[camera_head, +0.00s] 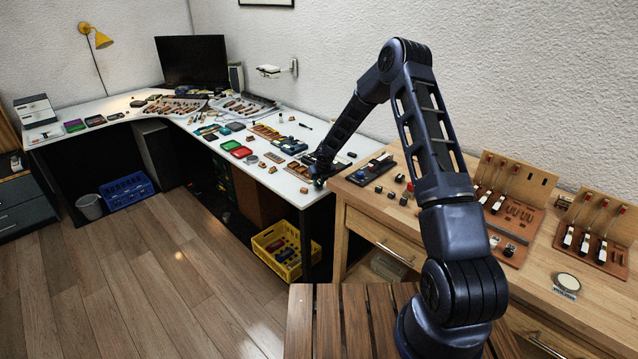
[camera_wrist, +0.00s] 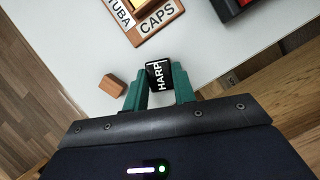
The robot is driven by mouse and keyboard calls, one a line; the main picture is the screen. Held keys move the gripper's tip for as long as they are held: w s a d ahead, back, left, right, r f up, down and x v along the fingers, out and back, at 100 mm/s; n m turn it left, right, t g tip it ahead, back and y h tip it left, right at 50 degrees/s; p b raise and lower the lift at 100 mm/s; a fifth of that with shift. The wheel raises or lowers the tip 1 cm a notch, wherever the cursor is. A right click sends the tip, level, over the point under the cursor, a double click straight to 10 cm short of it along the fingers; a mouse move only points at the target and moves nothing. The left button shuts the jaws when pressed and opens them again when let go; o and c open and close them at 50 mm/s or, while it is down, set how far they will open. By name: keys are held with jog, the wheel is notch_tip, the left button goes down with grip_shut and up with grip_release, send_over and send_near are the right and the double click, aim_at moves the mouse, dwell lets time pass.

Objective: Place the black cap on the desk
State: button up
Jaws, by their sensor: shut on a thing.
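In the wrist view my gripper (camera_wrist: 159,88) has two green fingers shut on a black cap (camera_wrist: 158,74) with white lettering that reads "HARP". The cap shows between the fingertips, over or near the white top of the desk (camera_wrist: 220,50); I cannot tell whether it touches it. In the head view my gripper (camera_head: 318,178) is at the near right end of the white desk (camera_head: 265,183), close to its front edge. The cap cannot be made out there.
In the wrist view a small wooden block (camera_wrist: 113,85) lies left of the gripper, and a wooden tray labelled "CAPS" (camera_wrist: 157,20) lies ahead. In the head view a yellow crate (camera_head: 283,250) stands below the desk, and a wooden workbench (camera_head: 375,208) adjoins it at right.

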jog(key=shift+f, duration=0.2)
jog(key=o, duration=0.9)
jog(key=shift+f, duration=0.1)
jog(key=shift+o, duration=0.2)
jog(key=v, duration=1.2)
